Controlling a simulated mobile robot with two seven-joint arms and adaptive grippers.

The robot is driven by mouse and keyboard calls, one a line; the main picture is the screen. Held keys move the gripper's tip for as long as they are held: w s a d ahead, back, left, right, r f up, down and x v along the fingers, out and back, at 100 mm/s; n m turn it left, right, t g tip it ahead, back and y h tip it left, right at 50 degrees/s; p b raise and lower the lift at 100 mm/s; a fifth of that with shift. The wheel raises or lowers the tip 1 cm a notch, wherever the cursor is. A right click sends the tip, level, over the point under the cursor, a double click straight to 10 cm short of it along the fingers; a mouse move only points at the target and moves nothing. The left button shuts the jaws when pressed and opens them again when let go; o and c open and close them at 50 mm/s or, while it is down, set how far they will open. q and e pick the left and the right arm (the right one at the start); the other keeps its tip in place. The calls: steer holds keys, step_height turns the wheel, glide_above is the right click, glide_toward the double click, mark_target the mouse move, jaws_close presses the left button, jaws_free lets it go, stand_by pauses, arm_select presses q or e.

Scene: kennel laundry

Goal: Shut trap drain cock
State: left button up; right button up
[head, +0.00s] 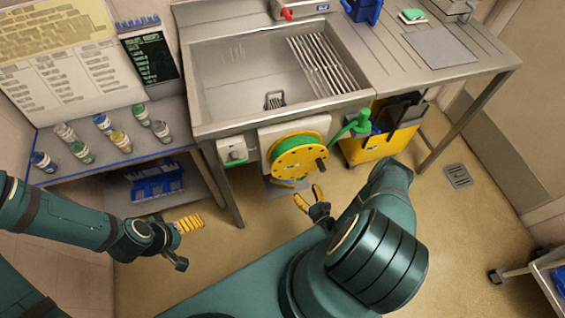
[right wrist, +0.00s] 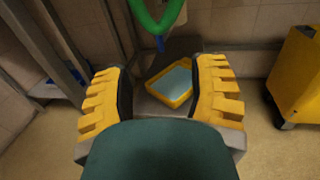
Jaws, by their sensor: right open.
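I cannot make out the trap drain cock for certain in either view. A small blue piece (right wrist: 159,43) shows below a green hose loop (right wrist: 158,18) in the right wrist view; I cannot tell whether it is part of the cock. My right gripper (head: 309,197) is open and empty, below and in front of the yellow hose reel (head: 299,158) under the sink (head: 247,80). In the right wrist view its fingers (right wrist: 160,72) stand wide apart, with a yellow tray of pale blue liquid (right wrist: 170,82) beyond them. My left gripper (head: 184,243) is open and empty at lower left.
A yellow bin (head: 366,150) stands right of the reel, with a green nozzle (head: 350,125) beside it. Bottles stand on the left table (head: 100,165), with a blue crate (head: 154,182) below. A floor drain (head: 457,176) lies right.

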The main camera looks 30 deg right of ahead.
steer(key=w, duration=0.4)
steer(key=w+b, duration=0.1)
steer(key=w, duration=0.4)
steer(key=w+b, duration=0.1)
steer(key=w, duration=0.3)
steer(key=shift+w+d, duration=0.25)
steer(key=shift+c, duration=0.4)
jaws_close()
